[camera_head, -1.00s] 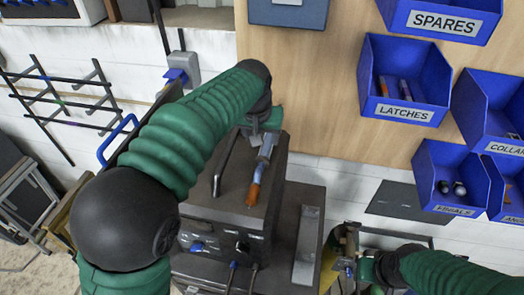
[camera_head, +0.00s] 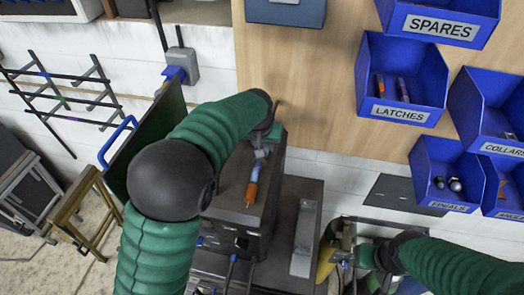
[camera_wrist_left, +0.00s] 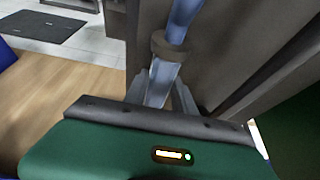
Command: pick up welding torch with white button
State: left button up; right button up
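In the left wrist view a torch-like piece has a blue part (camera_wrist_left: 183,20), a brown collar and a grey part between my fingers. My left gripper (camera_head: 263,150) is at the torch's upper end, and its fingers (camera_wrist_left: 162,95) lie on both sides of the grey part. I cannot tell whether they press on it. No white button is discernible. My right gripper (camera_head: 345,262) is at the lower right, its fingers too unclear to judge.
The dark machine (camera_head: 225,205) stands just below my left gripper. Blue bins (camera_head: 400,85) hang on the wooden wall panel to the right. A wooden stool (camera_head: 75,208) and a black rack (camera_head: 60,95) are at left. A yellow object (camera_head: 327,250) is beside my right gripper.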

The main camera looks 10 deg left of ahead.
pick_arm(q)
jog(key=shift+d, duration=0.2)
grip_shut()
jog(key=shift+a+r, duration=0.1)
jog(key=shift+a, duration=0.05)
